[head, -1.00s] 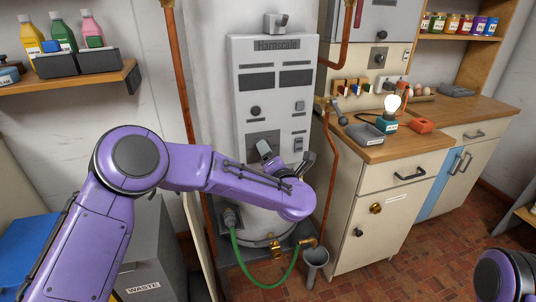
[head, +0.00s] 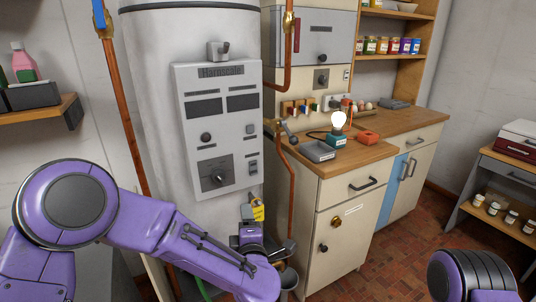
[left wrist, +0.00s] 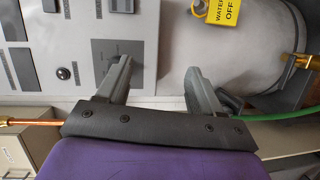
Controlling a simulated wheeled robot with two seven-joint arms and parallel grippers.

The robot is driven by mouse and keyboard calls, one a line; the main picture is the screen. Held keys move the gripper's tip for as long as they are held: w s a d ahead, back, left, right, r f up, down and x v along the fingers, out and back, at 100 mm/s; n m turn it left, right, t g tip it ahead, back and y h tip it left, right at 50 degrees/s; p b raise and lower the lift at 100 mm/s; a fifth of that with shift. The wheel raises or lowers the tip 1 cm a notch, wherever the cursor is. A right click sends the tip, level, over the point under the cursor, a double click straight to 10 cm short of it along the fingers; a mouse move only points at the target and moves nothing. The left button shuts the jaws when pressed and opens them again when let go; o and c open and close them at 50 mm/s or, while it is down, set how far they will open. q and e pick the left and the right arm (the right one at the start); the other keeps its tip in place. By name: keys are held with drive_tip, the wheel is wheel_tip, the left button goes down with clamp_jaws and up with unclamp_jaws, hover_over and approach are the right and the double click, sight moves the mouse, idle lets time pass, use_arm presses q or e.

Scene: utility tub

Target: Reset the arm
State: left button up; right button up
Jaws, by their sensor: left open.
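My left arm crosses the lower left of the head view in purple. Its gripper (head: 250,232) is below the control panel (head: 222,130) of the white boiler (head: 150,80). In the left wrist view the two grey fingers of my left gripper (left wrist: 158,68) are spread apart with nothing between them. A yellow tag (head: 258,210) hangs on a padlock just above the gripper. The tag also shows in the left wrist view (left wrist: 224,12), beyond the fingertips, and reads "WATER OFF". My right arm shows only as a purple link at the lower right; its gripper is out of view.
A copper pipe (head: 292,205) runs between the boiler and the cream cabinet (head: 345,225). The wooden counter (head: 385,135) holds a lit bulb (head: 338,121), a grey box (head: 318,151) and a red block (head: 366,137). Red tiled floor (head: 395,250) is open at the right.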

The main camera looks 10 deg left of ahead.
use_arm(q)
drive_tip(key=s+a+f+m+g+h+p, duration=0.15)
drive_tip(key=s+a+f+m+g, duration=0.3)
drive_tip(key=f, duration=0.55)
drive_tip(key=s+a+f+m+g+h, duration=0.1)
drive_tip(key=s+a+f+m+h, duration=0.15)
drive_tip(key=s+f+m, duration=0.45)
drive_tip(key=s+a+f+g+y, duration=0.1)
drive_tip(key=s+a+f, duration=0.3)
drive_tip(key=s, duration=0.4)
drive_tip(key=s+a+f+m+g+y+p, duration=0.1)
drive_tip(key=s+a+f+g, duration=0.3)
drive_tip(key=s, duration=0.5)
drive_tip(key=s+a+f+m+g, duration=0.1)
drive_tip(key=s+a+f, duration=0.3)
drive_tip(key=s, duration=0.4)
drive_tip(key=shift+s+g+y, duration=0.35)
drive_tip(key=shift+g+y, duration=0.05)
drive_tip(key=shift+g, duration=0.35)
drive_tip(key=shift+w, duration=0.1)
